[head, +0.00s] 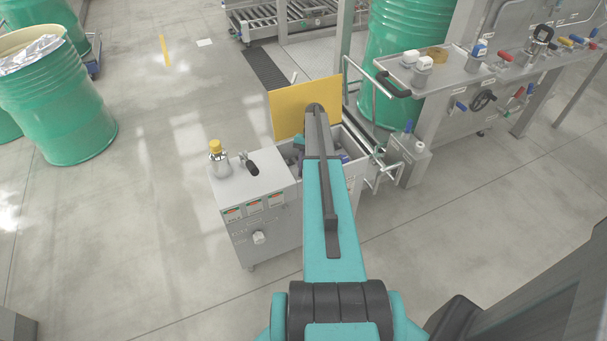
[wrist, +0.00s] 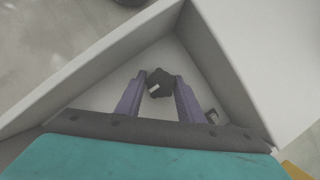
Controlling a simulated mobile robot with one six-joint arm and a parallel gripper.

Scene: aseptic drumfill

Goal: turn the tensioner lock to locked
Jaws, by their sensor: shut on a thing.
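A dark, lobed knob (wrist: 160,84), which looks like the tensioner lock, stands on the pale floor of a grey box in the wrist view. It has a small white mark on its lower left side. My gripper (wrist: 160,79) has its two purple fingers on either side of the knob and is shut on it. In the head view the open grey box (head: 354,178) sits below a raised yellow lid (head: 290,108). My arm hides the knob and most of my gripper there. No locked or unlocked label is readable.
Slanted box walls (wrist: 90,62) close around my gripper. A small dark fitting (wrist: 212,116) lies right of the fingers. A grey cabinet (head: 262,228) with a black lever (head: 250,167) and a yellow-capped bottle (head: 217,155) adjoins the box. A bench (head: 455,75) stands right.

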